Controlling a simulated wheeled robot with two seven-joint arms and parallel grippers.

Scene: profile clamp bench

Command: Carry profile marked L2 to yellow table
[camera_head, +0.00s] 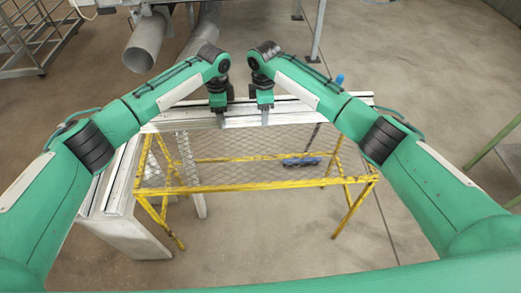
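Long pale metal profiles (320,112) lie side by side across the far edge of the yellow table (240,187). I cannot read an L2 mark on any of them. My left gripper (220,121) points down at the near profile, left of the middle. My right gripper (265,119) points down at the same profile a short way to the right. Both fingertips are at the profile's height and seem to touch it. The fingers are too small to tell whether they are open or shut on it.
The yellow table has a wire mesh top, mostly bare on the near side. A pale bench with more profiles (124,182) stands on the left. A blue object (300,161) shows at the mesh. Large grey pipes (146,42) are behind. A green rail (492,147) is at right.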

